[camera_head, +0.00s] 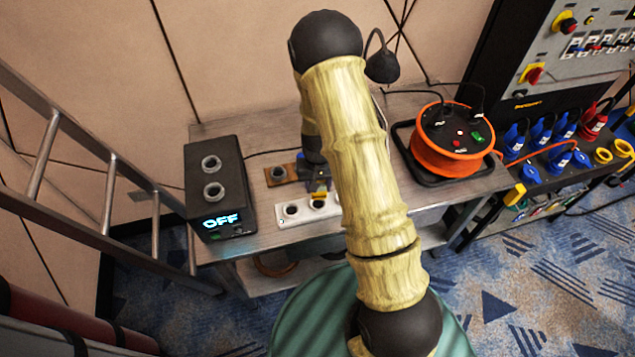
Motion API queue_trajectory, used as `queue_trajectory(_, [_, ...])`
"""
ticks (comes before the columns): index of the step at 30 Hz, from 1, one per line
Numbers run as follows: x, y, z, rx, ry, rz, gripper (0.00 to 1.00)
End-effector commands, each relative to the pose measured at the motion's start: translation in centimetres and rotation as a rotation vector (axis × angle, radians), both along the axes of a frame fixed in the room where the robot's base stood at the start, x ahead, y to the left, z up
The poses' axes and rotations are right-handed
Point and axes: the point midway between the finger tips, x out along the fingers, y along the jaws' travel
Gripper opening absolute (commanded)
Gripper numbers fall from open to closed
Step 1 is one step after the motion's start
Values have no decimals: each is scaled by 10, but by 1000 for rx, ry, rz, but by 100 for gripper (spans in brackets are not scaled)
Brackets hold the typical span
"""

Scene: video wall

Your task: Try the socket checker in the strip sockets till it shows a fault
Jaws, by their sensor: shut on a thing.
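The white socket strip (304,210) lies along the front of the grey bench, with round dark sockets showing at its left and middle. Its right end is hidden behind my arm. My gripper (319,182) points down just behind the strip's middle socket and is shut on a small yellow thing (320,195), which looks like the socket checker. The checker is mostly covered by the gripper. I cannot tell whether it touches the strip or hangs above it, and no indicator on it can be read.
A black box (218,177) with two round sockets and a lit "OFF" display stands left. A brown block (281,174) with one round socket lies behind the strip. An orange cable reel (445,150) stands right. A black lamp (382,67) hangs behind my arm. A ladder (105,180) leans left.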

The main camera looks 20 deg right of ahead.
Motion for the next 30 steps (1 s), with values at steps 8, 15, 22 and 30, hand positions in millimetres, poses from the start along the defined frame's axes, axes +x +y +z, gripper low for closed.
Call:
queue_trajectory(8, [-3,2,22,11,-4,-180,10])
queue_trajectory(15, [-3,2,22,10,-4,-178,10])
queue_trajectory(22, [-2,2,12,10,-4,-177,10])
queue_trajectory(30, [-2,2,-10,10,-5,-176,10])
